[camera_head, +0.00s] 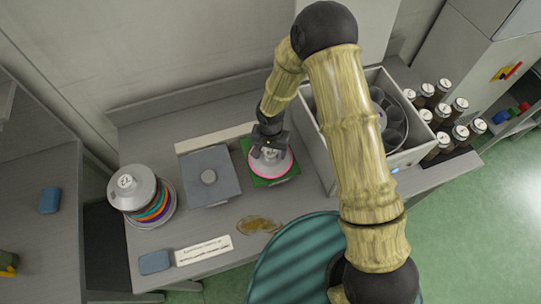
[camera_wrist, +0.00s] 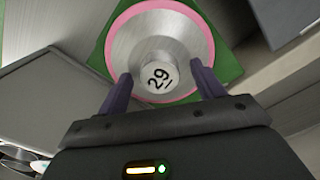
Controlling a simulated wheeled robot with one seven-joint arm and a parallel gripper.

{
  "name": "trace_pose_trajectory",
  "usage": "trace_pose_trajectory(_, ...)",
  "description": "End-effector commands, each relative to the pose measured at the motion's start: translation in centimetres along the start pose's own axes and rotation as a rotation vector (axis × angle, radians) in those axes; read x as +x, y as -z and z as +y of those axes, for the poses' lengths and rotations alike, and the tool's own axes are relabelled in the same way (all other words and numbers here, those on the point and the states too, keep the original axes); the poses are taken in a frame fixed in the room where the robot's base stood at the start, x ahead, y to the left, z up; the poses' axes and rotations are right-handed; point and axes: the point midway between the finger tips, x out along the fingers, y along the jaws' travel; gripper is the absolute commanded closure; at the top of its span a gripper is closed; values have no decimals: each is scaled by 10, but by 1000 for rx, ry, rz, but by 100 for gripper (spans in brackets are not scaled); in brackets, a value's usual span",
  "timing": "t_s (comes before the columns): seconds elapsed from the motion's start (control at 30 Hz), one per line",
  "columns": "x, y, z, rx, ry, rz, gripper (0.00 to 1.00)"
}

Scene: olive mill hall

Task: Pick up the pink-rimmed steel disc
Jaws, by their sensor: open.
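The pink-rimmed steel disc (camera_head: 272,168) lies on a green square mat (camera_head: 287,180) on the bench. In the wrist view the disc (camera_wrist: 190,35) shows its pink rim and a raised centre knob (camera_wrist: 157,75) marked 29. My gripper (camera_head: 268,148) is over the disc, partly covering it in the head view. In the wrist view my gripper (camera_wrist: 160,92) is open, with one purple finger on each side of the knob. I cannot tell whether the fingers touch the disc.
Left of the mat is a grey square plate with a knob (camera_head: 211,190). Further left stands a stack of coloured-rim discs (camera_head: 152,209). A grey bin (camera_head: 320,150) holding round containers stands close on the right, with several capped jars (camera_head: 440,112) beyond. A brownish spill (camera_head: 258,225) lies in front.

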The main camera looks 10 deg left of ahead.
Motion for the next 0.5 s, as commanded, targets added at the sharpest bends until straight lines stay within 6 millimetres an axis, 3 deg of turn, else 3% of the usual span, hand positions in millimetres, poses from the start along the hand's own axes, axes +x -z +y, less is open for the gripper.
trace_pose_trajectory(0.03, 0, 0, 0, 0, 0, 0, 32)
trace_pose_trajectory(0.2, 0, 0, 0, 0, 0, 0, 66)
trace_pose_trajectory(0.5, 0, 0, 0, 0, 0, 0, 66)
